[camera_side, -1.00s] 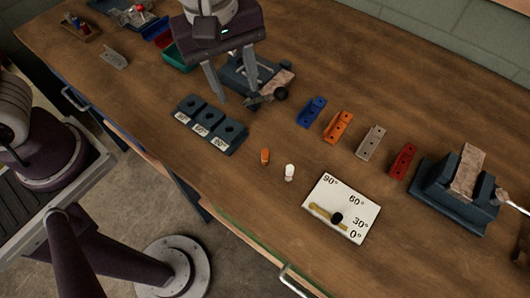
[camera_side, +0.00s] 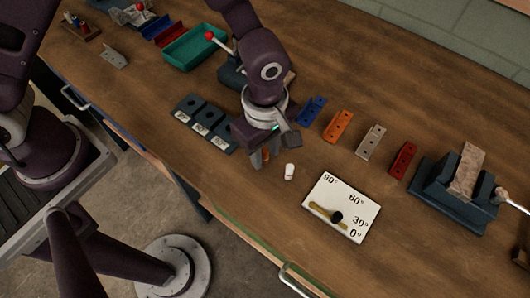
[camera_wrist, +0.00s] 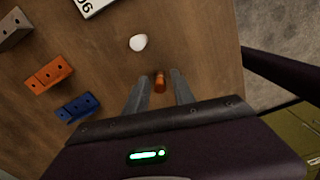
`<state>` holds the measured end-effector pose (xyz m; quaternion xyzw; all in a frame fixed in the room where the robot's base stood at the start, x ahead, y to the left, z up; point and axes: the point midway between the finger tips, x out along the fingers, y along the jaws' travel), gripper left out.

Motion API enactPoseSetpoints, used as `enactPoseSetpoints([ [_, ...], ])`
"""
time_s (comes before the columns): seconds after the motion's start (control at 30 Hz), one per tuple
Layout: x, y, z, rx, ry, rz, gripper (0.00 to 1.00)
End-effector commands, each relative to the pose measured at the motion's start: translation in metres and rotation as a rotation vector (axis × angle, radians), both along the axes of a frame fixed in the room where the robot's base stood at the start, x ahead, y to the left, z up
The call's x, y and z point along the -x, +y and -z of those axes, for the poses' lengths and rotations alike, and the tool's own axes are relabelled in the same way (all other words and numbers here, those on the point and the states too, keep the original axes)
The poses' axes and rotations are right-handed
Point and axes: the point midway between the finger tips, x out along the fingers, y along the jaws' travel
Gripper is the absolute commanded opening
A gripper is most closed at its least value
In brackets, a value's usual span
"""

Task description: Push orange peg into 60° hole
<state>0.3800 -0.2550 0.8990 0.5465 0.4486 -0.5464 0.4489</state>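The orange peg (camera_wrist: 159,83) stands between the two fingers of my gripper (camera_wrist: 159,90) in the wrist view, with a gap on each side. My gripper is open. In the side view my gripper (camera_side: 262,157) is low over the table, and the orange peg (camera_side: 267,153) is mostly hidden by its fingers. Three dark blocks (camera_side: 206,115), each with a round hole and a white label, stand in a row to the left of my gripper. The label print is too small to read for certain, so I cannot tell which is 60°.
A white peg (camera_side: 289,172) stands just right of my gripper. A white angle board (camera_side: 342,208) lies further right. Blue (camera_side: 311,112), orange (camera_side: 338,126), grey (camera_side: 370,142) and red (camera_side: 403,160) brackets line up behind. A vise (camera_side: 450,200) is at right.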

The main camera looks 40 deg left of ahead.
Motion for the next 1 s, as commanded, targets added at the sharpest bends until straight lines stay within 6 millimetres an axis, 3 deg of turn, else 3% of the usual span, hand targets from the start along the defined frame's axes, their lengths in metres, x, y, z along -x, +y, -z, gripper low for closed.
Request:
enactPoseSetpoints([
  [0.03,0.0,0.0,0.0,0.0,0.0,0.0,0.18],
  [0.13,0.0,0.0,0.0,0.0,0.0,0.0,0.0],
  [0.47,0.0,0.0,-0.002,0.0,-0.001,0.001,0.0],
  [0.57,-0.001,-0.001,-0.017,0.003,-0.004,0.002,0.0],
  [0.8,-0.001,-0.001,-0.077,0.004,-0.004,0.002,0.0],
  [1.0,-0.011,0.014,-0.099,0.0,0.0,0.072,0.0],
])
